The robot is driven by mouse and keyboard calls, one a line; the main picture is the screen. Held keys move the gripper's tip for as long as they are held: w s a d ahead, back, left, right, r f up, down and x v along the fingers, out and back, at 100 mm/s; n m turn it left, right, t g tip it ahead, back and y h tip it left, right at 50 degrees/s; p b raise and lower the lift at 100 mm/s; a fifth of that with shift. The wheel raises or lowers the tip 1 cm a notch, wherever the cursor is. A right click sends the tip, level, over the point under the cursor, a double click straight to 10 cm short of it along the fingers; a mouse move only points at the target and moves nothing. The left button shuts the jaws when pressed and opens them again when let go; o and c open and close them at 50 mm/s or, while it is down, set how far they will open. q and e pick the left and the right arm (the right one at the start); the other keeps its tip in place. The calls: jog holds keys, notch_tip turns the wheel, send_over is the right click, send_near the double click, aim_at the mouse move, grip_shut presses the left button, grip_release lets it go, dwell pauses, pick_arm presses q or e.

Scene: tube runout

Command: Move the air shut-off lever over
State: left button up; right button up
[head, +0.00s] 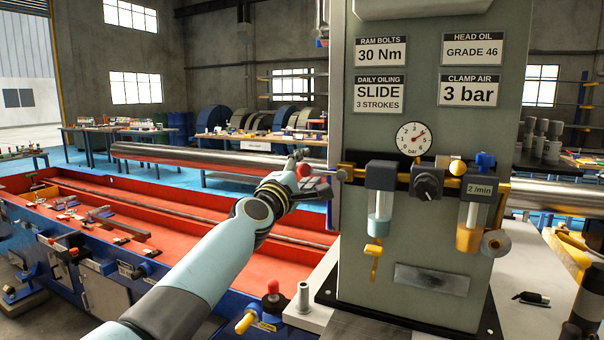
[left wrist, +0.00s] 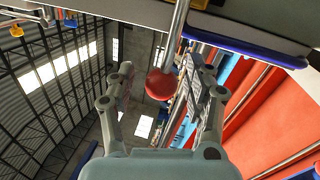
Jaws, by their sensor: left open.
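The air shut-off lever shows as a red knob (head: 304,170) at the left end of the brass air line on the grey cabinet. In the left wrist view the red knob (left wrist: 163,85) sits on a metal rod that comes down from the top. My left gripper (head: 314,164) is at the lever, and its open fingers (left wrist: 160,72) stand on either side of the knob, with gaps visible in the wrist view. The fingers partly hide the lever in the head view. My right gripper is not in view.
The cabinet (head: 440,120) carries a pressure gauge (head: 413,139), a black regulator knob (head: 428,183) and two bowls, one bluish (head: 380,212) and one amber (head: 468,238). A long steel tube (head: 220,157) runs behind my arm above a red trough (head: 120,190).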

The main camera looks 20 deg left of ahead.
pick_arm(q)
jog(key=s+f, duration=0.2)
jog(key=s, duration=0.9)
jog(key=shift+s+a+f, duration=0.2)
jog(key=shift+s+a, duration=0.05)
jog(key=shift+s, duration=0.1)
jog(key=s+a+f+m+g+b, duration=0.1)
jog(key=s+f+m+g+b, duration=0.35)
jog(key=f, duration=1.15)
jog(key=s+f+n+g+y+p, duration=0.15)
jog(key=s+f, duration=0.65)
jog(key=f, duration=0.8)
jog(key=s+a+f+m+g+h+b, duration=0.15)
jog(key=s+f+g+b, duration=0.35)
jog(key=f, duration=1)
jog(key=s+f+m+g, duration=0.2)
jog(key=s+f+m, duration=0.3)
jog(key=s, duration=0.8)
jog(key=s+a+f+m+g+y, duration=0.1)
jog(key=s+f+m+g, duration=0.2)
jog(key=s+f, duration=0.7)
jog(key=s+f+m+g, duration=0.3)
jog(key=s+f+m, duration=0.4)
jog(key=s, duration=0.9)
jog(key=shift+a+f+y, duration=0.15)
jog(key=shift+a+y, duration=0.1)
jog(key=shift+y, duration=0.05)
